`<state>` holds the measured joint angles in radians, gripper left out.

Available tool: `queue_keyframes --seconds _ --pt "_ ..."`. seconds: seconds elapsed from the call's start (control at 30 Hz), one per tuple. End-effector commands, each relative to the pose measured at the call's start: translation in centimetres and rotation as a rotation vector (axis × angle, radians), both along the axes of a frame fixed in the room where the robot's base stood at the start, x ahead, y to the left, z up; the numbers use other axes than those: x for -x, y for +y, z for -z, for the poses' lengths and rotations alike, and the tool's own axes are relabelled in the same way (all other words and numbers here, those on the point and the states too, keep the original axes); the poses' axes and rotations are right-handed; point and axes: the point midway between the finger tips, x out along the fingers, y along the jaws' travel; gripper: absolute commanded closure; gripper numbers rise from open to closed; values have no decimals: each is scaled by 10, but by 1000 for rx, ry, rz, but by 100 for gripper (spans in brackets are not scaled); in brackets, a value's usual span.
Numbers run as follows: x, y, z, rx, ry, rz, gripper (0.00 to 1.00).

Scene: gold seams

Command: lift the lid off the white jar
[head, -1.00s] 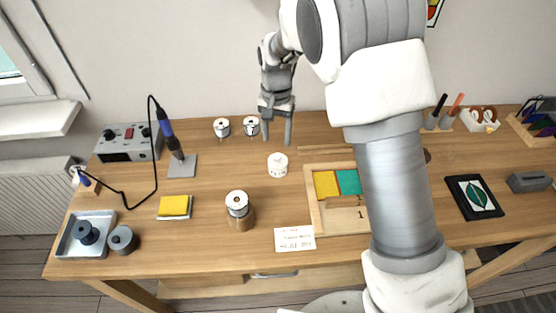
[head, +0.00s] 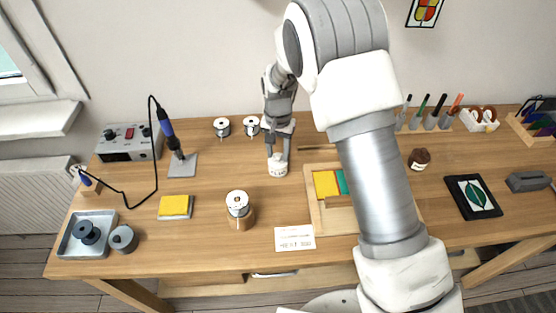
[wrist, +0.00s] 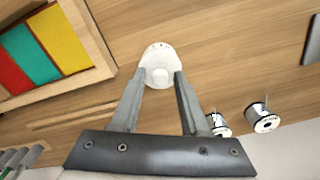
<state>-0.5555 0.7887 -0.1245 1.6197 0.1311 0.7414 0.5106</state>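The white jar (head: 278,171) stands upright on the wooden table, behind the middle; its upper part is partly hidden by my gripper. In the wrist view the jar (wrist: 159,52) is seen from above, with a pale round knob in the middle of its lid (wrist: 152,62). My gripper (head: 278,155) is right over the jar, pointing down. In the wrist view my gripper (wrist: 160,73) is open, with one fingertip on each side of the knob. I cannot tell whether either finger touches the lid.
A spool on a wooden stand (head: 239,208) is in front and left of the jar. Two spools (head: 222,127) stand behind it. A wooden tray with coloured glass pieces (head: 318,213) is to the right. A soldering iron stand (head: 182,166) is to the left.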

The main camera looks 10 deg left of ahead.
Motion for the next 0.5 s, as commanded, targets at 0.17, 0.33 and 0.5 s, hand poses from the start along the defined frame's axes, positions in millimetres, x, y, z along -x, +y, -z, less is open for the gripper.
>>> queue_keyframes --seconds 0.17,0.33,0.5 --pt "0 0 0 0 0 0 89" --pt "0 0 0 0 0 0 100" --pt "0 0 0 0 0 0 100"
